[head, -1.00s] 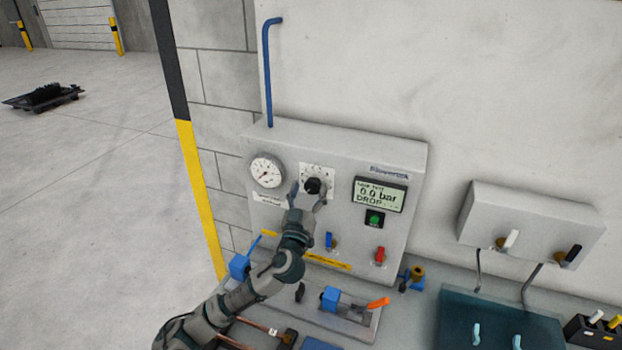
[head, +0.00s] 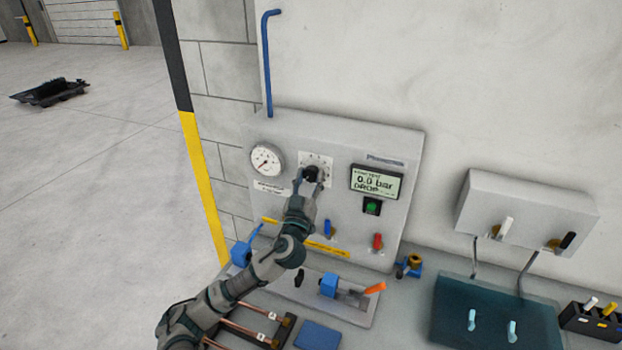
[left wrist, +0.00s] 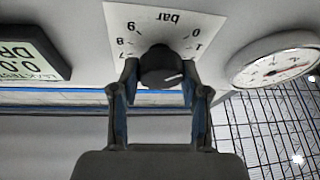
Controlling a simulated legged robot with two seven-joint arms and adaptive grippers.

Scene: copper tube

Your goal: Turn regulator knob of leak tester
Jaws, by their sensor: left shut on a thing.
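The leak tester (head: 340,215) is a grey box against the wall. Its black regulator knob (head: 311,174) sits on a white dial plate; in the left wrist view the knob (left wrist: 162,68) has a white pointer line. My left gripper (head: 312,178) is shut on the knob, with a finger on each side of it in the left wrist view (left wrist: 158,84). The round gauge (head: 266,160) is left of the knob, its needle pointing low. The display (head: 376,182) reads 0.0 bar and DROP. My right gripper is not in view.
A clamp fixture with an orange handle (head: 374,288) and copper tubes (head: 240,325) lie on the bench. A teal mat (head: 495,315) is at right.

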